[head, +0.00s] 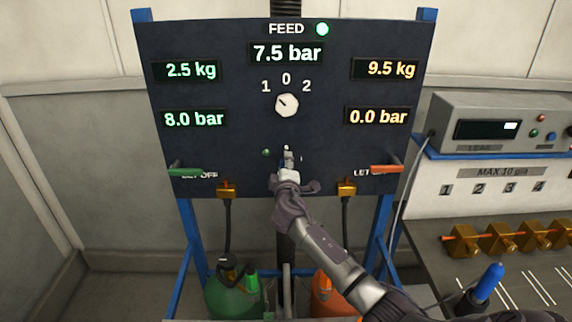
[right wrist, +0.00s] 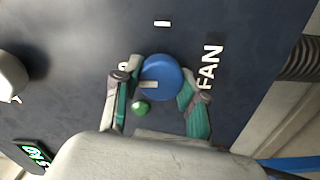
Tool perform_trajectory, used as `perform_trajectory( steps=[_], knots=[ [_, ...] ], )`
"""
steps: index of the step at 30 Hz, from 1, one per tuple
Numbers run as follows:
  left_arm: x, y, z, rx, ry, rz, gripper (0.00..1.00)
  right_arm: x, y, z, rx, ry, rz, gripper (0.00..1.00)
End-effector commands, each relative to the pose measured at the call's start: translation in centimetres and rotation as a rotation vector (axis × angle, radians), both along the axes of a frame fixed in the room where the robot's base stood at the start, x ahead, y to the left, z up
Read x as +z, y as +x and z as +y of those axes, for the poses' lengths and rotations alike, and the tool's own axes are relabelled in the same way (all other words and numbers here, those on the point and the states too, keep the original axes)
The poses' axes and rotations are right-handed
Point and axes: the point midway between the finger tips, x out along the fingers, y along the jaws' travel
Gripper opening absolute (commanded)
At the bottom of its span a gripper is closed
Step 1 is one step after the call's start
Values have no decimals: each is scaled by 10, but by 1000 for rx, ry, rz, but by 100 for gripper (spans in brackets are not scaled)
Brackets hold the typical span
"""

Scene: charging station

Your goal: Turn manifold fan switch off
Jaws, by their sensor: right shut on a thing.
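The fan switch is a round blue knob (right wrist: 166,71) on the dark panel, beside the printed FAN label (right wrist: 210,67). My right gripper (right wrist: 160,86) has its green-padded fingers on both sides of the knob and is shut on it. The white line on the knob runs left-right in the wrist view, its end towards a mark partly hidden by a finger. Another white mark (right wrist: 161,23) is clear of the fingers. In the head view my right gripper (head: 289,160) is at the panel's lower middle and hides the knob. My left gripper is not in view.
The panel (head: 230,140) also carries a white selector (head: 287,105), a green handle (head: 186,172) and a red handle (head: 387,169). A small green lamp (right wrist: 140,108) is close to the fingers. Green (head: 230,296) and orange (head: 333,298) cylinders stand below. A bench with brass fittings (head: 535,233) is at right.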

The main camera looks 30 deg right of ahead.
Motion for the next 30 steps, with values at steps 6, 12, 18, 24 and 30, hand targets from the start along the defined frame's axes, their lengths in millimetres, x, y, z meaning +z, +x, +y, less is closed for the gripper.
perform_trajectory(
  steps=[6,12,18,24,30],
  knots=[
    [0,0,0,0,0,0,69,0,0,0,1,-15,9,7],
    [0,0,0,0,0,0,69,0,0,0,1,-15,9,7],
    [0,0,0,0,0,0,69,0,0,0,1,-14,8,62],
    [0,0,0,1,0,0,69,0,0,0,0,-13,8,67],
    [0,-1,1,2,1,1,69,-1,-3,2,1,-12,7,67]
  ],
)
